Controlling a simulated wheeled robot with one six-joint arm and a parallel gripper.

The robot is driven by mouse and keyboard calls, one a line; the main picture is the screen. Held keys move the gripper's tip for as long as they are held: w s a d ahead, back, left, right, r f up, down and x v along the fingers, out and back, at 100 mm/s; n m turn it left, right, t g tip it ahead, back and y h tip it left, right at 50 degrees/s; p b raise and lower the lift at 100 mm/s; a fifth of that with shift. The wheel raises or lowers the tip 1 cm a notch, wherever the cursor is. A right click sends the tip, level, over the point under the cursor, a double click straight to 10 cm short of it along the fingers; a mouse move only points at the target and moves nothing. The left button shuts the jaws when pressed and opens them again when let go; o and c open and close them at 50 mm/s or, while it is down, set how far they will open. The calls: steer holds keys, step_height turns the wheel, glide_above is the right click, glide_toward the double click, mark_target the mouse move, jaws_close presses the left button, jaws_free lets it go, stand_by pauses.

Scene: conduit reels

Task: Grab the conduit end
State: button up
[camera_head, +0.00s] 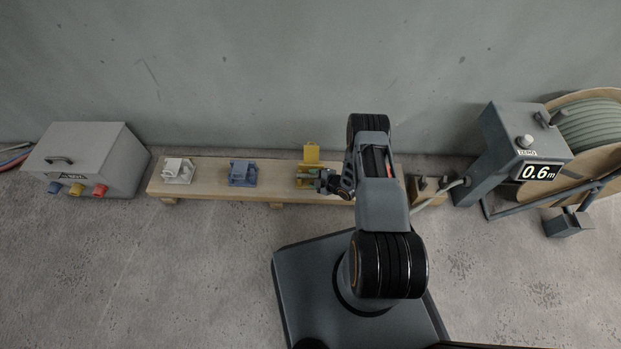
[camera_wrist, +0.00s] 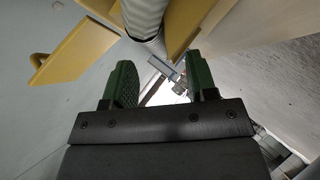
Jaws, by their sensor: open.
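The conduit, a grey ribbed hose (camera_head: 441,193), leaves the meter post and runs left behind my arm. In the wrist view the conduit (camera_wrist: 143,14) comes in from the top at the yellow clamp (camera_wrist: 75,42), just beyond my fingertips. My gripper (camera_head: 314,179) is at the yellow clamp (camera_head: 311,154) on the plank. In the wrist view its green fingers (camera_wrist: 160,62) stand apart, with nothing clearly gripped. Whether the conduit lies fully between them, I cannot tell. In the head view my arm hides this part of the conduit.
The wooden plank (camera_head: 211,182) lies along the wall and carries a blue clamp (camera_head: 243,173) and a white clamp (camera_head: 178,170). A grey socket box (camera_head: 85,150) stands left. The meter reading 0.6 m (camera_head: 538,172) and the conduit reel (camera_head: 590,128) stand right. Floor in front is open.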

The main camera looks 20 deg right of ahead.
mark_target(311, 176)
steer(key=shift+b+x, duration=0.35)
steer(key=shift+x, duration=1)
jaws_close()
